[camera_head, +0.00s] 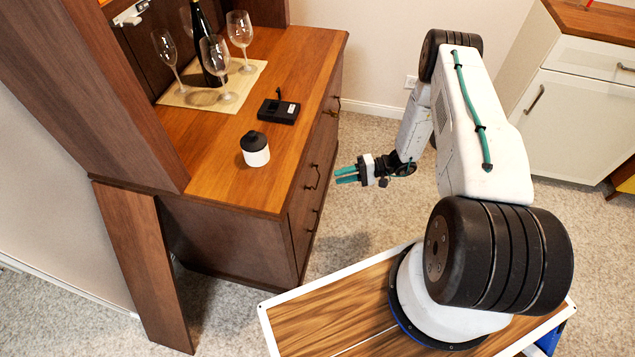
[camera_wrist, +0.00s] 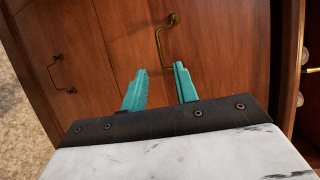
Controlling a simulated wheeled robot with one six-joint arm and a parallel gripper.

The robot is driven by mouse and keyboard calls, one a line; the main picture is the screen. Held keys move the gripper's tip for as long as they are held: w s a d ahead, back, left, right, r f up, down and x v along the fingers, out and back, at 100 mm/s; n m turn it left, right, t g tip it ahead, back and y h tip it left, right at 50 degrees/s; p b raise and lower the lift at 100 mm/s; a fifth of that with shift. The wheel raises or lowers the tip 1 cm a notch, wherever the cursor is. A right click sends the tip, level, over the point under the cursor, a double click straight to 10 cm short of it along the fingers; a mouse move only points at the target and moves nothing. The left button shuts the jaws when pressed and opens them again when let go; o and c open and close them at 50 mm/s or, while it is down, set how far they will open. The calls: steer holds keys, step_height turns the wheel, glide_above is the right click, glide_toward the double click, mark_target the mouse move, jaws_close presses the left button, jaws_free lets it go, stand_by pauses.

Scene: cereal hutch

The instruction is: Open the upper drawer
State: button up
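The upper drawer (camera_head: 324,150) is in the front of the brown wooden hutch and looks shut. Its near dark handle (camera_head: 313,177) shows in the head view. In the wrist view a brass handle (camera_wrist: 158,38) stands out from a closed wooden front. My gripper (camera_head: 336,176) has teal fingers pointing at the drawer front, a little apart from it. In the wrist view my gripper (camera_wrist: 159,68) is open, with a gap between its fingers. The handle's lower end appears between and beyond the fingertips. I cannot tell whether it touches them. The gripper holds nothing visible.
Another handle (camera_head: 315,218) sits lower on the front; one also shows at left in the wrist view (camera_wrist: 52,76). The hutch top holds a black-and-white jar (camera_head: 255,149), a black device (camera_head: 279,111), glasses and a bottle. Carpet (camera_head: 352,226) in front is clear.

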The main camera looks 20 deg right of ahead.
steer(key=x, duration=0.6)
steer(key=shift+a, duration=0.35)
steer(key=shift+c, duration=0.3)
